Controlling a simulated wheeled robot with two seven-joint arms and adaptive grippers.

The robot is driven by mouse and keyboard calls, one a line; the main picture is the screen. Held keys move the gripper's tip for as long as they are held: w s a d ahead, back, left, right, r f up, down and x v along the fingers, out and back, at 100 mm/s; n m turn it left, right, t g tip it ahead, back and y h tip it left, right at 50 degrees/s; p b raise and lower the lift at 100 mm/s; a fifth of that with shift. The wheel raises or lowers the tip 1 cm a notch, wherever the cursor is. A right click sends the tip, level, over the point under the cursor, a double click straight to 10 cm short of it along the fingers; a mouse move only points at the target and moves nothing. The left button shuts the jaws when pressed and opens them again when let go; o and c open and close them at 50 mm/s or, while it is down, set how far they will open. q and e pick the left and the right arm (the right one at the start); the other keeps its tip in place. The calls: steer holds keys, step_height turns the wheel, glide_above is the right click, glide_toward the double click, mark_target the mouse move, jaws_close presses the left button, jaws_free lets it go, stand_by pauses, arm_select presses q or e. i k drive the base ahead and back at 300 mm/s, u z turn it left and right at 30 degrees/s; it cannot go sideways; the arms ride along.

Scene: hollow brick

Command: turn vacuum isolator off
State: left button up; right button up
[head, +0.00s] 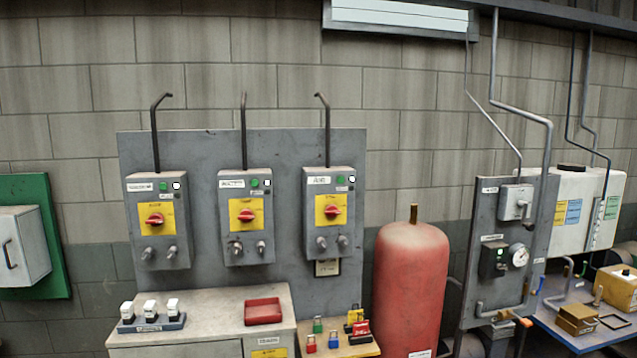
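Three grey isolator boxes hang on a grey backboard (285,145): a left box (144,204), a middle box (261,180) and a right box (318,182). Each has a red rotary handle on a yellow plate: left handle (155,219), middle handle (246,215), right handle (332,212). Each box has a small green indicator and a white label near its top. The labels are too small to read surely, so I cannot tell which is the vacuum isolator. Neither of my grippers is in view.
Below the boxes, a cabinet (215,310) carries a red tray (263,311) and a rack of white-topped items (151,314). Coloured padlocks (333,339) lie on a small table. A red tank (410,290) and a gauge panel (507,250) stand right.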

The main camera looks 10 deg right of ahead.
mark_target(157, 220)
steer(key=u, duration=0.5)
steer(key=i, duration=1.05)
steer(key=u, duration=0.1)
